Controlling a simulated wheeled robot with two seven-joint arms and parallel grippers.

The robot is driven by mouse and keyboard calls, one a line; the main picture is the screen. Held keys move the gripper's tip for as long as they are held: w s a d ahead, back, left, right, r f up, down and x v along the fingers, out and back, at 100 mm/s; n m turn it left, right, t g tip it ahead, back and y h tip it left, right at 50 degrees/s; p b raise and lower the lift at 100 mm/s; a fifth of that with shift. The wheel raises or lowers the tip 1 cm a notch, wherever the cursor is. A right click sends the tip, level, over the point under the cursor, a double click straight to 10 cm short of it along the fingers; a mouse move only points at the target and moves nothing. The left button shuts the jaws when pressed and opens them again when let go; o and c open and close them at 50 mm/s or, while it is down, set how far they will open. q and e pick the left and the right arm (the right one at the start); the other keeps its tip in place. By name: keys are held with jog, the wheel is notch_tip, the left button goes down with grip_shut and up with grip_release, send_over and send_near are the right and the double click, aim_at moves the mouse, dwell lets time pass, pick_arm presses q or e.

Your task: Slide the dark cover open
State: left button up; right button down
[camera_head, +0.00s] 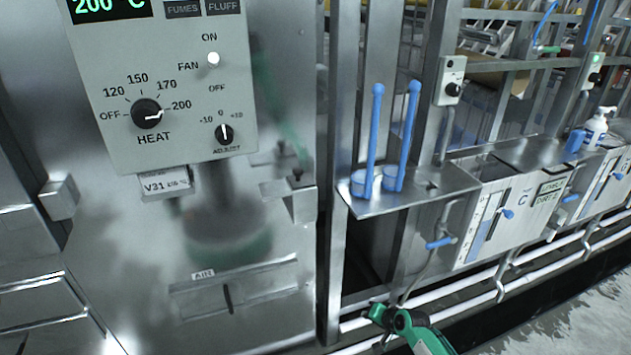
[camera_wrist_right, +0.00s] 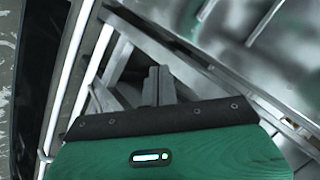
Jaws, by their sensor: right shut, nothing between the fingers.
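No separate dark cover stands out clearly. On the steel front panel in the head view, a horizontal slide plate (camera_head: 255,291) under an AIR label (camera_head: 203,274) carries a small dark upright tab (camera_head: 228,298). I cannot tell whether this is the cover. My right arm, green and black, comes in at the bottom of the head view, right of the panel and apart from the plate. In the right wrist view, my right gripper (camera_wrist_right: 158,75) has its grey fingers together, with nothing between them. My left gripper is not in view.
A grey control box (camera_head: 170,75) with HEAT and FAN controls is above the plate. Right of the panel, a steel shelf (camera_head: 420,195) holds blue-handled tools (camera_head: 375,135). White pipes (camera_head: 470,290) run low along the machines. A pump bottle (camera_head: 597,128) stands far right.

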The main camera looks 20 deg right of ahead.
jog(key=w+r+m+t+y, duration=0.1)
jog(key=w+r, duration=0.3)
jog(key=r, duration=0.7)
jog(key=w+r+t+y, duration=0.2)
jog(key=w+r, duration=0.2)
jog(key=r, duration=0.7)
jog(key=t+y+p, duration=0.1)
jog(key=t+y, duration=0.1)
jog(key=y, duration=0.2)
send_near(315, 185)
jog(key=d+r, duration=0.4)
jog(key=shift+w+d+r, duration=0.1)
jog(key=shift+d+r, duration=0.1)
jog(key=p+x, duration=0.2)
jog(key=x, duration=0.2)
jog(key=s+a+p+x, duration=0.1)
jog(key=p+x, duration=0.1)
jog(key=x, duration=0.2)
jog(key=s+a+p+x, duration=0.1)
jog(key=x, duration=0.3)
jog(key=shift+w+a+f+p, duration=0.15)
jog(key=shift+w+a+p, duration=0.2)
jog(key=shift+a+p, duration=0.1)
jog(key=shift+f, duration=0.15)
